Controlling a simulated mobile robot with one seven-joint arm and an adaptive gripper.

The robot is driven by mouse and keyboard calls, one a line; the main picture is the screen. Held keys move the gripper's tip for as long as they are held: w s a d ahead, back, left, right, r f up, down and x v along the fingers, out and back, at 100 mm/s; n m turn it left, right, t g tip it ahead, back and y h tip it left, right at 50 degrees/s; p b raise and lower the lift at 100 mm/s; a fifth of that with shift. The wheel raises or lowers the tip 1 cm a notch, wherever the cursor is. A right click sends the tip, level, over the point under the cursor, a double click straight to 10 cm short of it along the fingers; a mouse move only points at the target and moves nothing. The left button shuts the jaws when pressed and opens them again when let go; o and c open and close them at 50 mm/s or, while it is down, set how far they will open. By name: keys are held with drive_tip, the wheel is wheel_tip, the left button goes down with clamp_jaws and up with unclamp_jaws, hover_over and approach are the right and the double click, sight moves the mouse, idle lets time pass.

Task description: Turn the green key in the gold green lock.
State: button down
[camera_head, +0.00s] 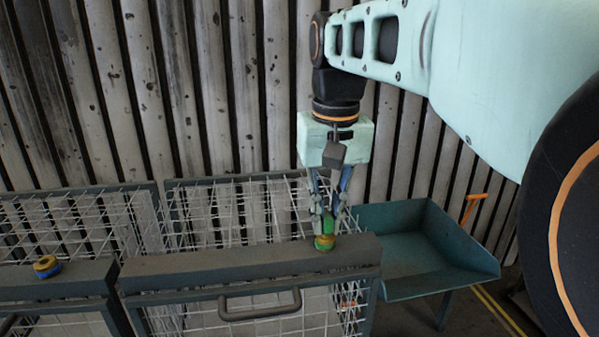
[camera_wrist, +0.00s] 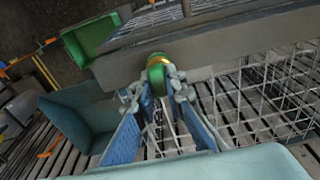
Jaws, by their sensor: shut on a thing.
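The gold green lock (camera_head: 324,243) sits on the grey top beam of the right wire cage, near the beam's right end. The green key (camera_head: 327,223) stands upright at the lock, its lower end at the gold ring. My gripper (camera_head: 328,212) is shut on the green key from above. In the wrist view the key (camera_wrist: 158,80) lies between my blue-sided fingers (camera_wrist: 160,88), against the lock's gold rim (camera_wrist: 157,58). The fingers hide part of the key, and how deep it sits in the lock cannot be seen.
A blue and gold lock (camera_head: 46,266) sits on the left cage's beam. The right cage (camera_head: 240,262) has a dark handle (camera_head: 260,305) in front. A teal tray-like cart (camera_head: 420,250) stands right of it. A ribbed metal wall (camera_head: 220,90) is behind.

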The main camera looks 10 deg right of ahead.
sight(328, 216)
drive_tip(key=shift+s+a+r, duration=0.1)
drive_tip(key=shift+s+r, duration=0.2)
drive_tip(key=shift+s, duration=0.05)
drive_tip(key=c, duration=2.2)
unclamp_jaws()
drive_tip(key=o, duration=0.3)
drive_tip(key=shift+w+f, duration=0.1)
drive_tip(key=shift+w, duration=0.1)
drive_tip(key=shift+r, duration=0.8)
drive_tip(key=shift+s+r, duration=0.15)
drive_tip(key=shift+r, duration=1.3)
drive_tip(key=shift+s+r, duration=0.1)
drive_tip(key=shift+r, duration=1.3)
